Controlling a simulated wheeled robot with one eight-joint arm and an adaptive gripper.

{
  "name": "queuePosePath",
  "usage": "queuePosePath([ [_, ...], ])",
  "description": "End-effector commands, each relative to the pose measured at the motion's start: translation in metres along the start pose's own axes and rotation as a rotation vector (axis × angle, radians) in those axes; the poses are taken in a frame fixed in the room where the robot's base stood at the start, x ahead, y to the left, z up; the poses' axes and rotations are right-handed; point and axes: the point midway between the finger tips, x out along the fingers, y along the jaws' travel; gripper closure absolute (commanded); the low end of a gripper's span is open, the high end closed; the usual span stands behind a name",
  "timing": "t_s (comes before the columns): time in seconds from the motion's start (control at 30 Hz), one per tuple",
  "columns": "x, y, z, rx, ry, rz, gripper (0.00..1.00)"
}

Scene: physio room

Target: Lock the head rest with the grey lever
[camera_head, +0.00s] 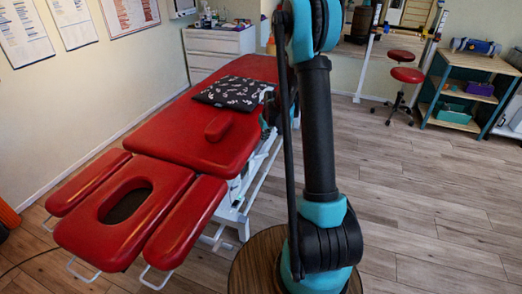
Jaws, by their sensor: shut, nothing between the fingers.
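A red treatment table (185,135) runs from the near left toward the back. Its head rest (85,236), a red pad with an oval hole, is at the near end. A red arm pad lies on each side of it, the left one (88,183) and the right one (187,222). The head rest looks roughly level with the table. I cannot make out the grey lever; the underside of the head rest is hidden by the pads. My arm stands upright right of the table and covers part of its far end. My gripper is not in the picture.
A red stool (407,75) and a wooden shelf (466,92) are at the back right. The floor at right is clear.

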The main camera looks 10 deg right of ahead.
Motion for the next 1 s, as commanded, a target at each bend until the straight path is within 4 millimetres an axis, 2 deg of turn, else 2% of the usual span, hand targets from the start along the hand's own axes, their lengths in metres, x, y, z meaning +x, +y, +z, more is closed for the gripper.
queuePosePath([
  [0.13,0.010,0.002,-0.005,-0.006,0.000,-0.003,1.00],
  [0.63,0.017,0.002,-0.006,-0.007,0.000,-0.003,1.00],
  [0.77,0.031,0.002,-0.006,-0.007,0.000,-0.003,1.00],
  [1.0,0.069,0.002,-0.006,-0.008,0.000,-0.003,1.00],
])
